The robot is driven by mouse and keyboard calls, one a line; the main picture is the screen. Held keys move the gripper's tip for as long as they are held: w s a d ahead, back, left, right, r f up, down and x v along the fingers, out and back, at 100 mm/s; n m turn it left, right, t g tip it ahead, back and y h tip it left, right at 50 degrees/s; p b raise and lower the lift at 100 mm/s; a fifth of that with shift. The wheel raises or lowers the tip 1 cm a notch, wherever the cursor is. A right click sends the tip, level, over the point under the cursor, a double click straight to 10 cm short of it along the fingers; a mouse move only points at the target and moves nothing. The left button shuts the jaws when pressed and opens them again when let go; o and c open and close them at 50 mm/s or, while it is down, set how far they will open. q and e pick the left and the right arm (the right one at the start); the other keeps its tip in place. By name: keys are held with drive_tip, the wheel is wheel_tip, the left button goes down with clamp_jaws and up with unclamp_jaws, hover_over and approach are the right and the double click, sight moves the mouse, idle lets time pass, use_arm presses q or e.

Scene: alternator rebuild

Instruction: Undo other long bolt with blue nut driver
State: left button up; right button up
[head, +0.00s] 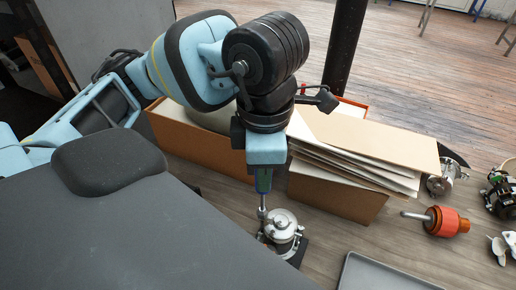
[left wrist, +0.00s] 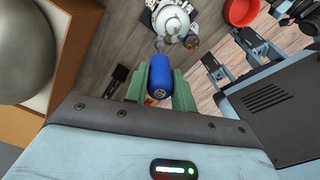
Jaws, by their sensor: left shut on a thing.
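My left gripper (head: 264,178) points straight down and is shut on the blue nut driver, whose metal shaft (head: 262,205) shows below the fingers. In the left wrist view the driver's blue handle (left wrist: 161,77) sits between the green fingers. The silver alternator housing (head: 283,228) stands under the gripper; it also shows in the left wrist view (left wrist: 173,22). The shaft's lower end is at the housing's left edge. I cannot tell whether it is seated on the long bolt, which is too small to make out.
Cardboard boxes (head: 325,190) with flat sheets stand close behind the gripper. A grey tray (head: 362,268) lies at the front right. An orange rotor with a shaft (head: 447,222), a metal part (head: 445,181) and a white fan-like part (head: 499,249) lie farther right. A red bowl (left wrist: 241,12) shows in the left wrist view.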

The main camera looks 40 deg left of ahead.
use_arm(q)
drive_tip(key=n, duration=0.2)
drive_tip(key=n+p, duration=0.1)
drive_tip(key=n, duration=0.1)
drive_tip(key=shift+r+p, duration=0.3)
drive_tip(key=shift+f+n, duration=0.1)
drive_tip(key=shift+n, duration=0.6)
drive_tip(key=shift+f, duration=0.15)
use_arm(e)
drive_tip(key=w+r, duration=0.2)
drive_tip(key=r, duration=0.1)
drive_tip(key=shift+w+d+t, duration=0.2)
drive_tip(key=shift+d+t, duration=0.15)
drive_tip(key=shift+t, duration=0.05)
